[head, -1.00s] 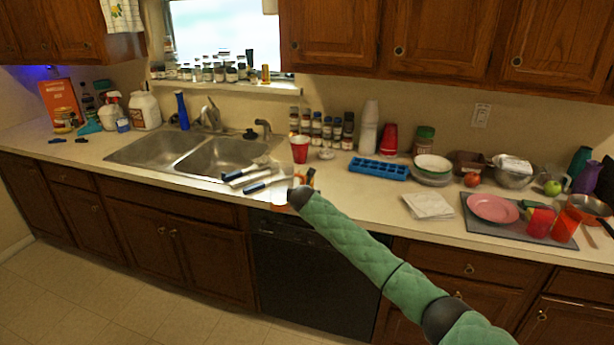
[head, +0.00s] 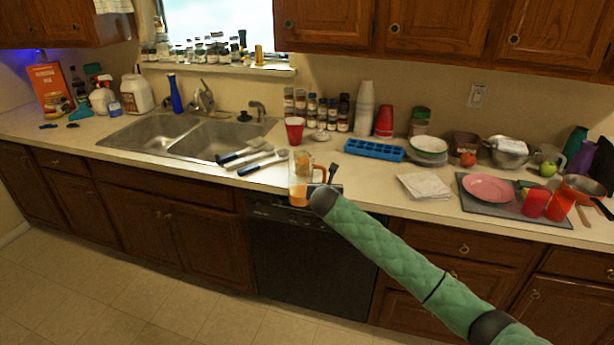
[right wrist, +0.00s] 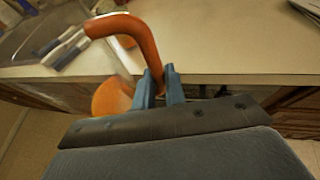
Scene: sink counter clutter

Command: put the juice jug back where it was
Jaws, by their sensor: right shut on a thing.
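The juice jug (head: 299,170) is clear, with orange juice low inside and an orange handle on its right side. It is at the counter's front edge, in front of the red cup, and looks upright. I cannot tell if its base touches the counter. My right gripper (head: 327,184) is shut on the handle. In the right wrist view the orange handle (right wrist: 143,42) runs down between the blue fingers (right wrist: 160,86), and orange juice (right wrist: 112,98) shows left of them. My left gripper is not in view.
White-and-blue-handled utensils (head: 262,162) lie left of the jug by the sink (head: 185,138). A red cup (head: 294,130) stands behind it. A blue ice tray (head: 374,150) and papers (head: 425,185) lie to the right. The counter between jug and papers is mostly clear.

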